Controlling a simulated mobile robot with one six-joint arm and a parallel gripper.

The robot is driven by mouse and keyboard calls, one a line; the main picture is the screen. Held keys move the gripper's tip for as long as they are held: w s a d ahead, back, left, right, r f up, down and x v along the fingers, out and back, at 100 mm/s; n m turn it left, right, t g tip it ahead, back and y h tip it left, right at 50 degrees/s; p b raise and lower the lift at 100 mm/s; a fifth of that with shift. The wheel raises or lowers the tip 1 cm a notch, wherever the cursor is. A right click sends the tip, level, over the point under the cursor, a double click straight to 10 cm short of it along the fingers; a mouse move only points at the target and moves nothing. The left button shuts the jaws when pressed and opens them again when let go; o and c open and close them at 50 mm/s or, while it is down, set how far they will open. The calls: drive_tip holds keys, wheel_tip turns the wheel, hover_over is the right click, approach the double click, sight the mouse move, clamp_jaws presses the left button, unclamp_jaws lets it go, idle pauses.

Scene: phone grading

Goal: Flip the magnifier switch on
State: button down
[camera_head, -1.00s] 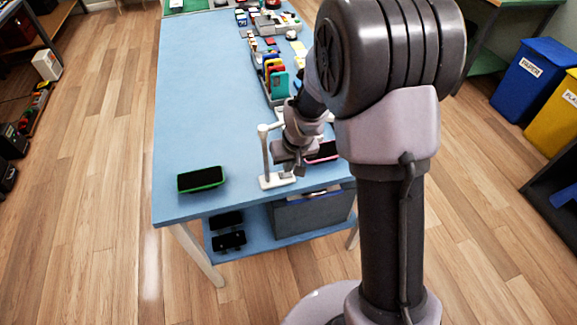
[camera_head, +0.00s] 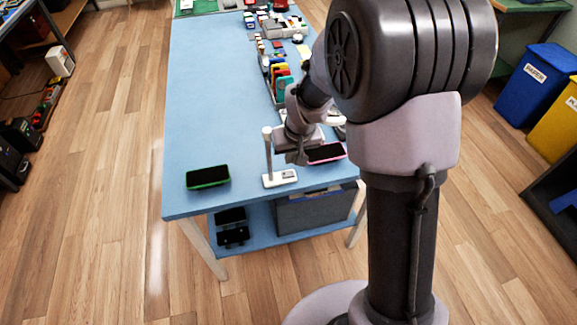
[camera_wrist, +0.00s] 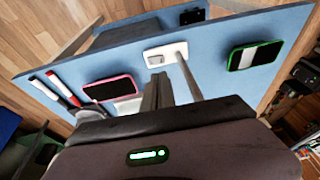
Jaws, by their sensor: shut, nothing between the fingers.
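The magnifier stands near the table's front edge, with a white base (camera_head: 272,181) and an upright post (camera_head: 268,152). A small grey switch (camera_head: 289,174) sits on the right part of the base. In the wrist view the base (camera_wrist: 172,51) lies just beyond my fingers, with the switch (camera_wrist: 155,60) near its left end and the post (camera_wrist: 189,78) to the right of my fingers. My gripper (camera_head: 299,158) is shut and empty, above and slightly behind the base, apart from the switch. In the wrist view its closed fingers (camera_wrist: 157,93) point toward the switch. The switch's position is too small to tell.
A green-edged phone (camera_head: 208,177) lies left of the base, and a pink-edged phone (camera_head: 326,153) lies to the right, close to my gripper. Coloured items in a rack (camera_head: 281,78) stand farther back. The blue table's (camera_head: 205,105) left side is clear.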

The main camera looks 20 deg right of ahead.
sight(285, 174)
drive_tip(key=b+x, duration=0.3)
drive_tip(key=x, duration=0.7)
drive_tip(key=shift+b, duration=0.35)
